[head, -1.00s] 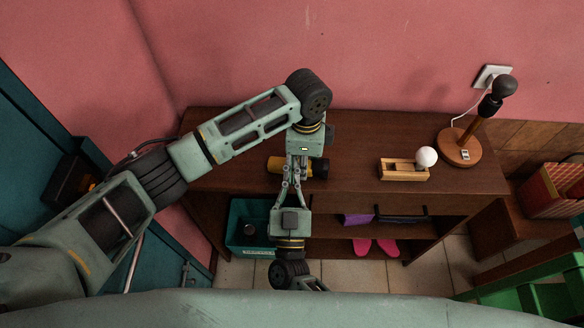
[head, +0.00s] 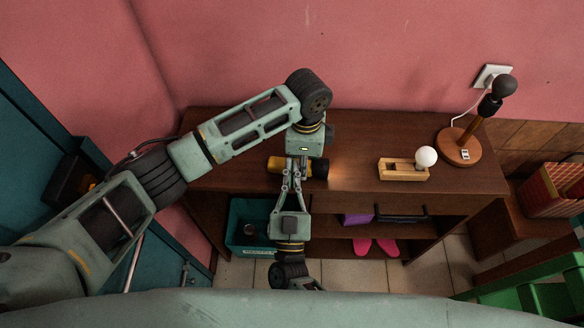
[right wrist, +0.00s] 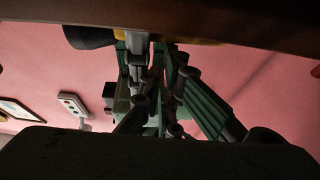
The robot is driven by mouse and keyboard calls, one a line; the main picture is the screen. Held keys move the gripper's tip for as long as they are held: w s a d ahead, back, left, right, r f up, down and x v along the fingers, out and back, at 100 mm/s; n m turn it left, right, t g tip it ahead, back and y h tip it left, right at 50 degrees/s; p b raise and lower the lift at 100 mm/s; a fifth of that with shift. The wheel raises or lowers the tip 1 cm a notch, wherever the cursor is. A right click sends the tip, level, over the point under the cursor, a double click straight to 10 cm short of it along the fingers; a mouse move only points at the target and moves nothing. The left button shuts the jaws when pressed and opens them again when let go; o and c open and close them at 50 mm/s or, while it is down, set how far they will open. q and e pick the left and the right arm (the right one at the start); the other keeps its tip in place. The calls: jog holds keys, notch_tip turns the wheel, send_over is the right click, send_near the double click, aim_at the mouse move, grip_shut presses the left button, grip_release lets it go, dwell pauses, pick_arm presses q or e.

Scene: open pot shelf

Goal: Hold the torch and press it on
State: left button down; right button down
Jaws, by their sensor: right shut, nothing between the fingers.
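The torch (head: 275,165) lies on the dark shelf top, with a yellow body and a black head (head: 320,168) toward the right. A warm glow shows on the wood just right of its head. My left gripper (head: 303,152) is over the torch's middle from above; its fingers are mostly hidden, so its hold is unclear. My right gripper (head: 296,174) comes from the front, shut and empty, its fingertips at the torch's near side; contact is hard to tell. In the right wrist view the torch (right wrist: 90,37) shows at the top, partly behind the fingers (right wrist: 155,60).
A wooden block with a white ball (head: 403,172) and a lamp (head: 460,148) stand to the right on the shelf top (head: 365,140). Below are a teal bin (head: 243,218) and pink shoes (head: 375,246). The wood between torch and block is clear.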

jog(key=v, duration=0.7)
jog(key=shift+s+f, duration=0.2)
jog(key=shift+s, duration=0.2)
pick_arm(q)
jog(key=c, duration=1.2)
grip_release()
jog(key=shift+w+f, duration=0.1)
jog(key=shift+w, duration=0.05)
pick_arm(e)
jog(key=shift+w, duration=0.15)
